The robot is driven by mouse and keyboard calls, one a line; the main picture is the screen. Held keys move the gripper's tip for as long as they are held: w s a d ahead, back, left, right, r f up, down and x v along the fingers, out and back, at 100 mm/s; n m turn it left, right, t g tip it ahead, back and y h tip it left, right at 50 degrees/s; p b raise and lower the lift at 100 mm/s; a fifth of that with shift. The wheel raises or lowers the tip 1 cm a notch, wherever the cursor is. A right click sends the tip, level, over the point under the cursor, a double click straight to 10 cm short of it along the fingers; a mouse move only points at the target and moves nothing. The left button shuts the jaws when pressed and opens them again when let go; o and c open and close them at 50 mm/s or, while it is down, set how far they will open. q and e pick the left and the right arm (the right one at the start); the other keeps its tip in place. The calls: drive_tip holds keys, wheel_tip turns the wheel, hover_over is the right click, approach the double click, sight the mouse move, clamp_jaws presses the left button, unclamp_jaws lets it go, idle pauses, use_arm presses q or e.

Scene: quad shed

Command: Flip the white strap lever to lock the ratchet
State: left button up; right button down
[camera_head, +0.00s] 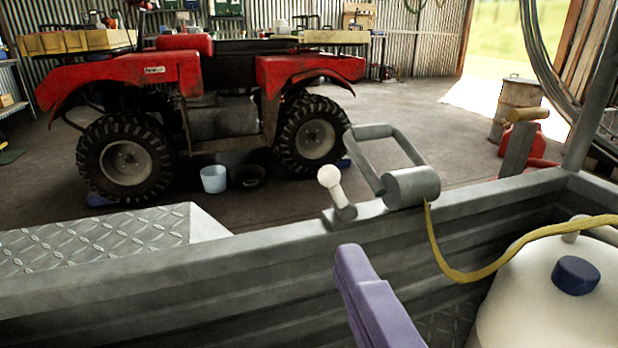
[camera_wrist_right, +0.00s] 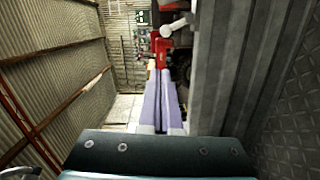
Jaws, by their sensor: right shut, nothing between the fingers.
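The white strap lever (camera_head: 331,184), a short rod with a rounded white end, stands tilted on a grey mount on top of the grey metal wall. To its right is the ratchet (camera_head: 410,187), a grey drum with a grey loop handle and a yellow strap (camera_head: 470,272) hanging from it. My right gripper (camera_head: 352,262), purple, is shut and empty, in front of and below the lever, apart from it in the head view. In the right wrist view its fingers (camera_wrist_right: 160,85) lie together, with a white piece that looks like the lever (camera_wrist_right: 176,27) beyond their tips. My left gripper is out of view.
The ridged grey wall (camera_head: 240,262) crosses the front. A white container with a blue cap (camera_head: 575,275) stands at the lower right. A red quad bike (camera_head: 200,85) stands behind the wall, with a light blue bucket (camera_head: 214,179) beside it. The space above the lever looks clear.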

sight(337, 192)
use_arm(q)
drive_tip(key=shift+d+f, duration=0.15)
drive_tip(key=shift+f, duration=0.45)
use_arm(e)
drive_tip(key=shift+a+f+n+y, duration=0.3)
drive_tip(key=shift+a+f, duration=0.05)
drive_tip(key=shift+f, duration=0.15)
drive_tip(key=shift+s, duration=0.1)
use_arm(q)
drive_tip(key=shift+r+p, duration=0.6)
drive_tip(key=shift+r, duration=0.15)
use_arm(e)
drive_tip(key=w, duration=1.3)
drive_tip(key=shift+a+f, duration=0.15)
drive_tip(key=shift+a, duration=0.05)
drive_tip(key=shift+w, duration=0.1)
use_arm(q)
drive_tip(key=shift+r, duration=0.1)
use_arm(e)
drive_tip(key=shift+d+m, duration=0.2)
drive_tip(key=shift+m, duration=0.2)
